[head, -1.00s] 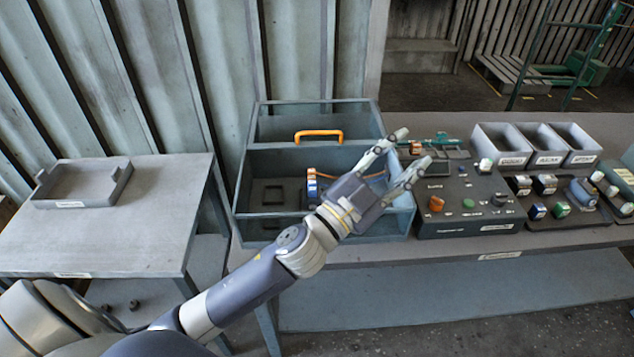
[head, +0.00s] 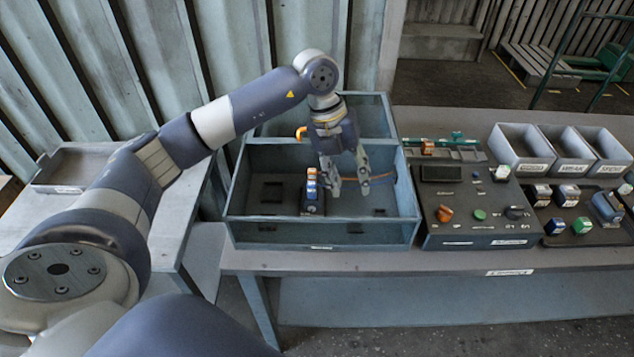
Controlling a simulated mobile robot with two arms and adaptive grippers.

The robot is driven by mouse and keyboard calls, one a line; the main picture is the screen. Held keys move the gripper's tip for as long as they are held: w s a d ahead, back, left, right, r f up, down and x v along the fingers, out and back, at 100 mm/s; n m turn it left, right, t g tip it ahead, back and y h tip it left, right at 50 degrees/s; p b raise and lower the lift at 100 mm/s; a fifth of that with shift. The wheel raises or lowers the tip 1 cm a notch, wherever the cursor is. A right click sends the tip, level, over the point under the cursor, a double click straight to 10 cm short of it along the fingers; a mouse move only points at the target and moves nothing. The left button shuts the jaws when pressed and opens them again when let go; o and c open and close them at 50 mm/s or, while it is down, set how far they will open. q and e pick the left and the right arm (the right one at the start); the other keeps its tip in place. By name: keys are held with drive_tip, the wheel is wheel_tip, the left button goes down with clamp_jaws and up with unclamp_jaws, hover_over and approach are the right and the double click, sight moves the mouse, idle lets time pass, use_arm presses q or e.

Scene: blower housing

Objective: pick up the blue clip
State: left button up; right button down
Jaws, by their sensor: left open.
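A small upright item with orange, white and blue parts stands inside the open blue-grey housing (head: 235,190); its blue part (head: 311,193) may be the blue clip, though it is too small to tell. My left gripper (head: 350,190) points down into the housing, just right of that item. Its fingers are apart, with nothing seen between them. I cannot tell whether the near finger touches the item. My right gripper is not in view.
A dark control panel (head: 478,242) with knobs stands right of the housing. Grey bins (head: 522,165) and small coloured blocks, one blue (head: 555,227), lie farther right. An orange handle (head: 300,133) is partly hidden by my arm. A grey tray (head: 65,188) sits on the left table.

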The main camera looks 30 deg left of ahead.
sight(312, 184)
use_arm(q)
drive_tip(key=a+y, duration=0.1)
drive_tip(key=a, duration=0.2)
drive_tip(key=a+r+n+y, duration=0.1)
drive_tip(key=a, duration=0.2)
drive_tip(key=a+r+n+y, duration=0.1)
drive_tip(key=a, duration=0.2)
drive_tip(key=shift+w+a+g, duration=0.2)
drive_tip(key=shift+w+g, duration=0.1)
drive_tip(key=shift+w, duration=0.05)
drive_tip(key=shift+a+f+y, duration=0.2)
drive_tip(key=shift+a+y, duration=0.05)
drive_tip(key=shift+y, duration=0.05)
wheel_tip(312, 184, down, 5)
drive_tip(key=shift+s+p, duration=0.1)
drive_tip(key=shift+p, duration=0.8)
drive_tip(key=shift+f+p, duration=0.25)
drive_tip(key=shift+p, duration=0.05)
wheel_tip(312, 184, down, 4)
drive_tip(key=shift+d+f+p, duration=0.1)
drive_tip(key=shift+d+p, duration=0.05)
drive_tip(key=shift+p, duration=0.95)
drive_tip(key=shift+f, duration=0.25)
drive_tip(key=c, duration=0.9)
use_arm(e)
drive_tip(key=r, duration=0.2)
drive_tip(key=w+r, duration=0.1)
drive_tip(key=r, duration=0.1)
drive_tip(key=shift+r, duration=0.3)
